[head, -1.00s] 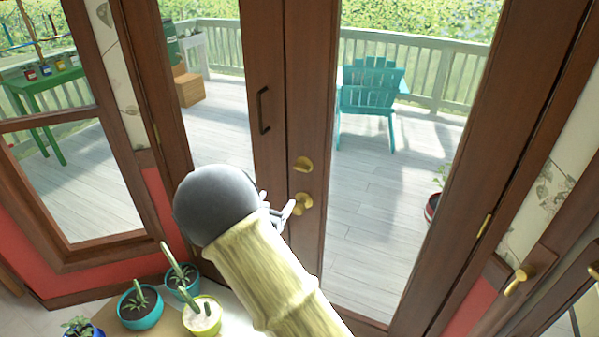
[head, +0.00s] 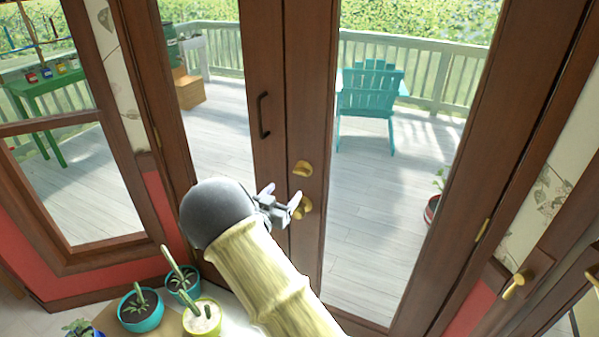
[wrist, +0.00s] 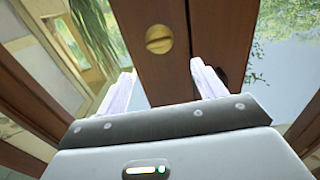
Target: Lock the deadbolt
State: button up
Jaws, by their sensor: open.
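The brass deadbolt (head: 302,168) is on the wooden stile of the glass double door, above a brass door knob (head: 304,208). In the wrist view the deadbolt (wrist: 159,39) is a round brass piece with a raised turn, ahead of and between my fingers. My gripper (head: 282,196) is open and empty, just below and left of the deadbolt in the head view; it also shows in the wrist view (wrist: 165,80). The fingers look apart from the deadbolt. My gripper partly covers the knob in the head view.
A dark pull handle (head: 263,115) is on the left door leaf. Several potted cacti (head: 141,308) stand low at the left. A brass lever (head: 517,284) shows at the right. A teal chair (head: 370,92) is outside on the deck.

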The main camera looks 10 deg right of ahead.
aim_at(300, 173)
jog(key=p+x, duration=0.2)
jog(key=x, duration=0.9)
jog(key=shift+w+d, duration=0.1)
jog(key=shift+w, duration=0.05)
jog(key=c, duration=1)
